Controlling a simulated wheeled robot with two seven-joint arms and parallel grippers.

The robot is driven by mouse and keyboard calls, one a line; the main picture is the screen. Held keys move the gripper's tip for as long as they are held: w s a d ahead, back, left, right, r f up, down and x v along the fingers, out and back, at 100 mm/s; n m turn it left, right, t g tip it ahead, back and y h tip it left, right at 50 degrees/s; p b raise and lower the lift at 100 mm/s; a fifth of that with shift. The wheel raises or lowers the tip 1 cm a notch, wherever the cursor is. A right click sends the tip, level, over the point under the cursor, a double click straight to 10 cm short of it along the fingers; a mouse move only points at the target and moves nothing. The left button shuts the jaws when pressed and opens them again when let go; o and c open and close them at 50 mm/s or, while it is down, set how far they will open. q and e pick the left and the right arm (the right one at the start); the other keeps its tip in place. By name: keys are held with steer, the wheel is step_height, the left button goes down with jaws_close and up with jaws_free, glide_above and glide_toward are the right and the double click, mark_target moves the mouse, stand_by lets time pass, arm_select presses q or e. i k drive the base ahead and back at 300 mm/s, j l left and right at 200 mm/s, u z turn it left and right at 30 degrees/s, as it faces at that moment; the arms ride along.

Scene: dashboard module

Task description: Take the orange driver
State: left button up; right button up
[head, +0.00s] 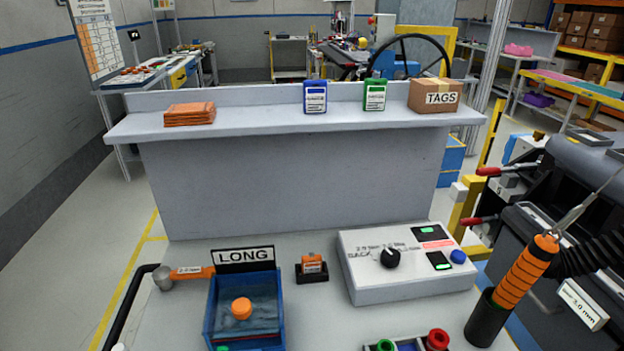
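The orange driver (525,272) is at the right of the head view, an orange grip with dark rings, tilted with its top toward the right. Its lower end is in a black cup-shaped holder (487,319) at the right edge of the grey worktop. A thin grey cord (575,212) runs up to the right from its top. The driver's tip is hidden in the holder. Neither of my grippers shows in the head view.
A black ribbed hose (596,255) lies close to the driver's right. A white control box (405,284) stands left of it. A blue bin (214,310) marked LONG is farther left. The worktop (320,318) is bare in the middle; a raised shelf (250,116) stands behind.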

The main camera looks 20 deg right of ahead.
mark_target(536, 256)
steer(key=l+z, duration=0.15)
steer(key=z, duration=1.75)
steer(key=i+j+u, duration=0.2)
steer(key=j, duration=0.15)
